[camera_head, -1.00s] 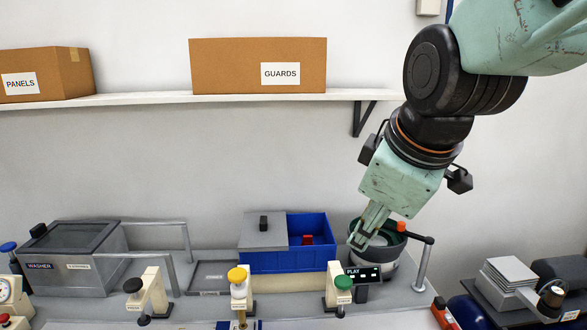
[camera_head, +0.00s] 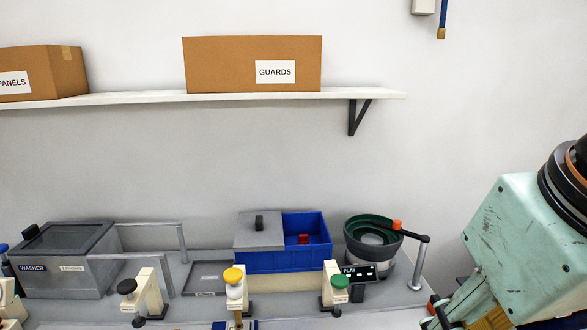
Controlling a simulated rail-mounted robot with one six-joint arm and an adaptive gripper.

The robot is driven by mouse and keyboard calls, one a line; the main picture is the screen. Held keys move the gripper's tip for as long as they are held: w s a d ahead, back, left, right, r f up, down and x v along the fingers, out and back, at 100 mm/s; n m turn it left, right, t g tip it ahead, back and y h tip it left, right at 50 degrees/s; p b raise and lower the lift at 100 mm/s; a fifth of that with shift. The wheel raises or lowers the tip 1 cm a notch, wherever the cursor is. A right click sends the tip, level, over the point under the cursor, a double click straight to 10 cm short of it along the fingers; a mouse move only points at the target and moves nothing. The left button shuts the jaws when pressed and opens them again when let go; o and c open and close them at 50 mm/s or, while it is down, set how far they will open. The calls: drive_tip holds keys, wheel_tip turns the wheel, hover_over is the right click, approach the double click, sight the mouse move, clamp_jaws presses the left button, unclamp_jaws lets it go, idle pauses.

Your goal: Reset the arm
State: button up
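My gripper (camera_head: 463,315) is at the lower right, cut off by the bottom edge of the picture. Its fingers are only partly visible, and I cannot tell whether they are open or shut. It is to the right of the bowl feeder (camera_head: 355,252), a grey drum with a dark green bowl, and apart from it. The bowl is now fully uncovered.
A blue bin (camera_head: 285,262) with a grey lid stands left of the feeder. A grey washer box (camera_head: 65,275) is at the far left. Posts with yellow (camera_head: 233,275), green (camera_head: 340,282) and black knobs line the front. A shelf (camera_head: 220,98) holds cardboard boxes.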

drive_tip(key=shift+s+d+f+m, duration=0.15)
drive_tip(key=shift+s+m, duration=0.15)
drive_tip(key=shift+s, duration=0.35)
drive_tip(key=shift+s+d+f+m, duration=0.1)
drive_tip(key=shift+s+m, duration=0.2)
drive_tip(key=shift+s, duration=0.35)
